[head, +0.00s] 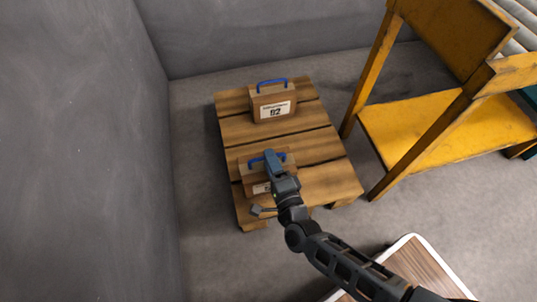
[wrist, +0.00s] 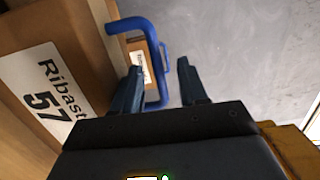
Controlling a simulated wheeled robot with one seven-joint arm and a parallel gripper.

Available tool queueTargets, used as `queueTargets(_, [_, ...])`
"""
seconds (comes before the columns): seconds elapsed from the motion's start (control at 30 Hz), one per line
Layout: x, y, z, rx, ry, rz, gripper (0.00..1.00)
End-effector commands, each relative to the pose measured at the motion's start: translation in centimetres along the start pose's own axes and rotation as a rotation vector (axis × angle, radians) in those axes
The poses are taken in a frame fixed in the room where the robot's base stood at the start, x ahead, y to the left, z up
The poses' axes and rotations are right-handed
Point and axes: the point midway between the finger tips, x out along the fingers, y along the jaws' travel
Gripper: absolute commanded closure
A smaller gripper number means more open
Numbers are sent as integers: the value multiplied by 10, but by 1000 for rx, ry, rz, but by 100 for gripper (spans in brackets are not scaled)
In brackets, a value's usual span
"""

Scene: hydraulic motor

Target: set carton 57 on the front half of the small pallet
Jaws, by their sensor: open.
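Carton 57 (head: 254,170) is a brown box with a blue handle and a white label. In the head view it stands upright on the front half of the small wooden pallet (head: 312,183), partly hidden by my gripper (head: 271,160). In the wrist view its label side (wrist: 75,50) fills the left. My gripper (wrist: 159,68) is open, with one finger on each side of the bar of the blue handle (wrist: 152,60). Whether the fingers touch the bar cannot be told.
Carton 92 (head: 273,104) stands on the back half of the pallet; it shows small beyond the handle in the wrist view. A grey wall (head: 80,150) is at the left. A yellow metal stand (head: 430,120) is at the right. A wood-topped surface (head: 425,265) is at the front right.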

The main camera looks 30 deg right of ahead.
Motion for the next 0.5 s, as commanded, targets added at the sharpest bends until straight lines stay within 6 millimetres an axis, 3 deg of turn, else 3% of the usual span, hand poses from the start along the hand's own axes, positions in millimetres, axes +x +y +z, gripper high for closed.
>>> queueTargets(0.3, [-66, -2, 0, 1, 0, 2, 57])
queueTargets(0.5, [-92, -2, 0, 0, 1, 0, 57])
